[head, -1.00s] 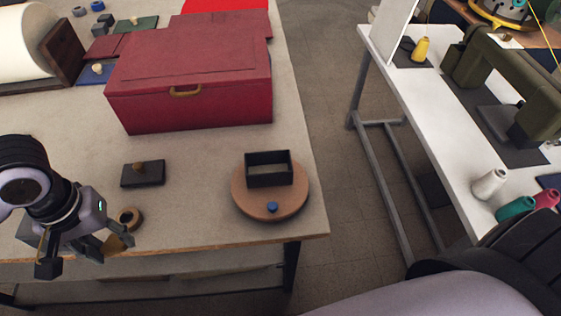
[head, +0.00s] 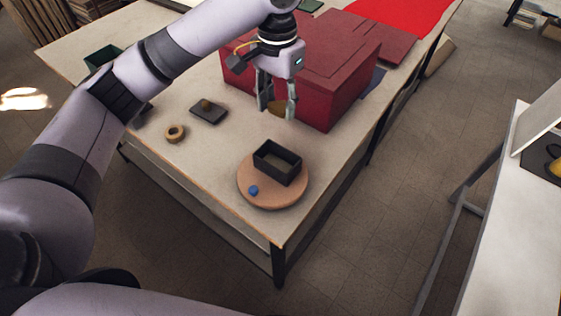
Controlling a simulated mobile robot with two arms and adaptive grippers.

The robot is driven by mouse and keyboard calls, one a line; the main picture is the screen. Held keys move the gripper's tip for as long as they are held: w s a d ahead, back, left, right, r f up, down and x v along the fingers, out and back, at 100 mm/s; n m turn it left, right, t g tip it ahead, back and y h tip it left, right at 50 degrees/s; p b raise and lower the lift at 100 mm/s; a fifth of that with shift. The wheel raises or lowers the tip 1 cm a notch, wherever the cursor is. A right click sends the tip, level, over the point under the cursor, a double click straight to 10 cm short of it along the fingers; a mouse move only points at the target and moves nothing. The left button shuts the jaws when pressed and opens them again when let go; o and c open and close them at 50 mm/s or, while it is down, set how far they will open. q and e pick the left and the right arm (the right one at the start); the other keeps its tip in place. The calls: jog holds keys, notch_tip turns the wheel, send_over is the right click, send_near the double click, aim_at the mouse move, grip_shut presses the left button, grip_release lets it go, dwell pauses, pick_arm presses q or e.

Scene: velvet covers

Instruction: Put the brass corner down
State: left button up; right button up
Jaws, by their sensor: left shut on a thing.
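My left gripper (head: 277,112) hangs over the table in front of the red box (head: 345,85), fingers pointing down. It is shut on a brass-coloured piece, the brass corner (head: 278,108), which shows between and behind the fingertips. The piece is small and partly covered by the fingers, so its exact shape and its gap to the table and box front are hard to tell. My right gripper is out of view.
A round tan board (head: 245,180) near the table's front corner bears an open dark tray (head: 278,176) and a blue knob (head: 253,190). A dark block with a brass knob (head: 208,112) and a tan ring (head: 175,133) lie left. Bare tabletop separates them.

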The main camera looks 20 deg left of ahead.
pick_arm(q)
notch_tip(320, 180, down, 6)
jog(key=p, duration=0.3)
send_over(278, 167)
notch_tip(278, 167, down, 10)
jog(key=shift+s+a+r, duration=0.1)
jog(key=shift+r, duration=0.15)
notch_tip(278, 167, down, 3)
jog(key=shift+f, duration=0.55)
jog(key=o, duration=0.5)
jog(key=shift+f, duration=0.1)
jog(key=shift+o, duration=0.5)
